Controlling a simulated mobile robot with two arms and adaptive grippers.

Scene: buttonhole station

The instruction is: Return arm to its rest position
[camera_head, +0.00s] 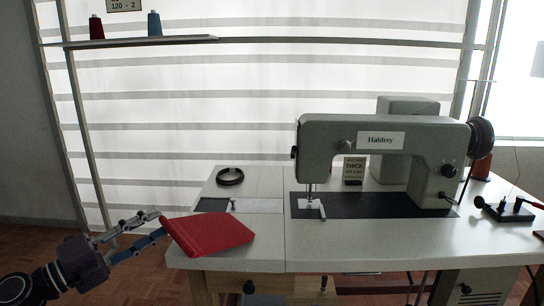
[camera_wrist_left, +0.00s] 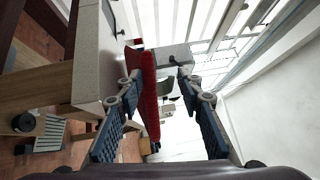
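A red folded cloth (camera_head: 208,235) lies at the left end of the white sewing table (camera_head: 360,235), its left corner sticking out past the edge. My left gripper (camera_head: 157,222) is beside that corner, left of the table, with its two fingers apart. In the left wrist view the gripper (camera_wrist_left: 158,88) is open. The red cloth (camera_wrist_left: 150,95) shows edge-on between or just beyond the fingers, nearer the left finger, with a clear gap to the right finger. I cannot tell whether the left finger touches it. My right gripper is not in view.
A grey sewing machine (camera_head: 330,140) stands on the table's right half. A black ring (camera_head: 230,176) lies at the back left. A shelf (camera_head: 130,42) holds two thread spools. A black stand (camera_head: 505,211) is at the far right. The floor left of the table is clear.

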